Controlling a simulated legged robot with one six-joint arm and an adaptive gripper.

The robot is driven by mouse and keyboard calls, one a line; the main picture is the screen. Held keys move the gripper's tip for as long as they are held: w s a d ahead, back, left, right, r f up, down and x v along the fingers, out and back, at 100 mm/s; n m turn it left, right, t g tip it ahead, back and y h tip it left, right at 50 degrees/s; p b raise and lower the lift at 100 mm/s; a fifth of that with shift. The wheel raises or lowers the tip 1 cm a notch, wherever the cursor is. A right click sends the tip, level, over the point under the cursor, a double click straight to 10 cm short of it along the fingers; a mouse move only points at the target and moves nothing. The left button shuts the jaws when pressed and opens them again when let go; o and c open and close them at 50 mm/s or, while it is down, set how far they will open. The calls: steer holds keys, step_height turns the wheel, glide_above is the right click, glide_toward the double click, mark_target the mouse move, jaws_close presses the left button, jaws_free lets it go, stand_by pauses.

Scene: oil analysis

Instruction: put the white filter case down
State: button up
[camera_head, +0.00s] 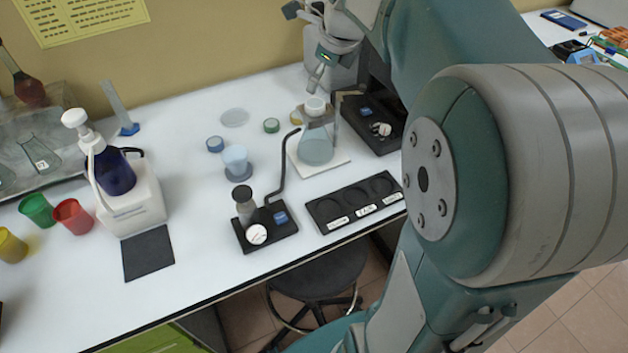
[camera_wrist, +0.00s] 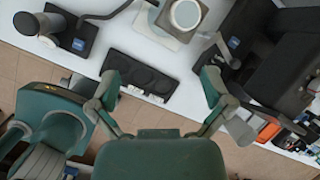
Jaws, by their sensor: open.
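My gripper (camera_wrist: 160,77) is open in the wrist view, its two fingers wide apart with nothing between them. Beyond the fingers lies a black tray (camera_wrist: 139,75) with three round recesses. The same tray (camera_head: 354,203) lies near the front edge of the table in the head view, its recesses looking empty. I cannot make out the white filter case for certain.
A flask (camera_head: 316,146) with a white top stands on a white tile. A black stand (camera_head: 264,237) with a bent rod is left of the tray. A beaker (camera_head: 237,161), a dispenser bottle (camera_head: 112,172) and coloured cups are further left.

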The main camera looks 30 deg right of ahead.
steer(key=s+a+f+n, duration=0.2)
steer(key=s+a+n, duration=0.2)
steer(key=s+n, duration=0.3)
steer(key=s+a+f+n, duration=0.2)
steer(key=s+a+n, duration=0.2)
steer(key=s+n, duration=0.3)
steer(key=s+a+f+n+t, duration=0.1)
steer(key=s+a+n, duration=0.3)
steer(key=n, duration=1.1)
steer(key=s+f, duration=0.1)
steer(key=s, duration=0.2)
steer(key=shift+a+h, duration=0.3)
steer(key=shift+h, duration=0.1)
